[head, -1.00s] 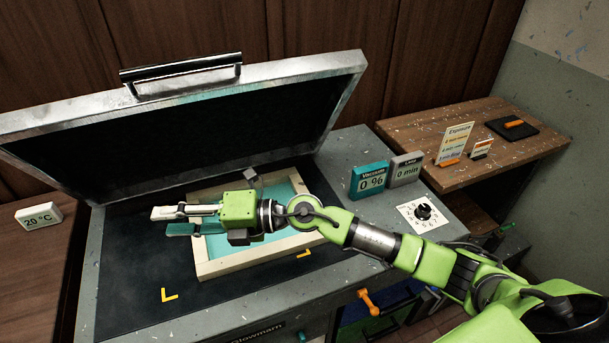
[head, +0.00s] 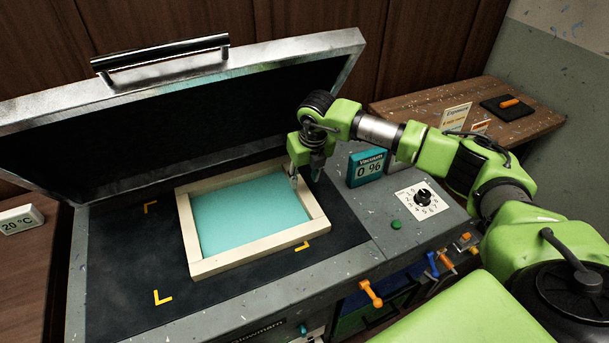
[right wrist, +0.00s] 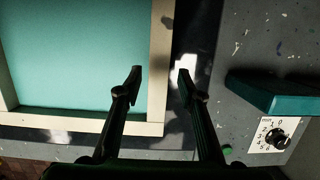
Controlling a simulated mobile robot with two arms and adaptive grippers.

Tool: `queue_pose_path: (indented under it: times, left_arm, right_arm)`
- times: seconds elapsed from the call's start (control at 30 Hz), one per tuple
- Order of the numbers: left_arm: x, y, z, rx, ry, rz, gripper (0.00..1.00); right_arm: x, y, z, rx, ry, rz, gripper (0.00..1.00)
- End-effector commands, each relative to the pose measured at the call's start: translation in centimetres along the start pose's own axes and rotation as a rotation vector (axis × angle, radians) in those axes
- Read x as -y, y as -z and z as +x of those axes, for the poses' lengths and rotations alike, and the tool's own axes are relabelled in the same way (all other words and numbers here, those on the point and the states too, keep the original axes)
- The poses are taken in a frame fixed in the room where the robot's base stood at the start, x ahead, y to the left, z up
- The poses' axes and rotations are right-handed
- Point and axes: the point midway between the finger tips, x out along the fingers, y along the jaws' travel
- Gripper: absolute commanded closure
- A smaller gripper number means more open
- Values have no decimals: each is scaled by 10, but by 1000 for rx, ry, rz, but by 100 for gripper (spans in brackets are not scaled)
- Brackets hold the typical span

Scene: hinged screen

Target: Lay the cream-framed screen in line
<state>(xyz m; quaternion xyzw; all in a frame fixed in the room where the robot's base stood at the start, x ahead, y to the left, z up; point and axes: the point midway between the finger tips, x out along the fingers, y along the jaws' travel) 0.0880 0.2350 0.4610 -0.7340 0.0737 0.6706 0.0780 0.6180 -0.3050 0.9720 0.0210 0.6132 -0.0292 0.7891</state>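The cream-framed screen (head: 260,254), with a teal mesh, lies flat on the black bed (head: 125,255) of the open exposure unit. It sits towards the right of the bed, turned a little against the yellow corner marks (head: 162,297). One mark (head: 302,246) is just beside its front edge. My right gripper (head: 304,178) points down at the screen's right rim, open. In the right wrist view its fingertips (right wrist: 159,77) show on either side of that rim (right wrist: 160,60). I cannot tell whether they touch it. My left gripper is not in view.
The raised lid (head: 190,125) stands behind the bed. The vacuum display (head: 367,167) and a dial (head: 423,196) are right of the gripper. A wooden side table (head: 540,118) is at the back right. The bed's left side is clear.

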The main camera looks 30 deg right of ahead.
Motion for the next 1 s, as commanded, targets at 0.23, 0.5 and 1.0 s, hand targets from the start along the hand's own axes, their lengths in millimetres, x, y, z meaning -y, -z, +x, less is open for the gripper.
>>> queue_pose_path:
  times: [0.23, 0.5, 1.0]
  left_arm:
    - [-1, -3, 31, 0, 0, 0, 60]
    - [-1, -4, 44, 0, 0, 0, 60]
    - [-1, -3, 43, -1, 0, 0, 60]
  right_arm:
    - [-1, 2, 40, 0, -1, 0, 65]
    - [-1, 0, 56, 1, -3, -1, 65]
    - [-2, -1, 53, 4, -6, 0, 93]
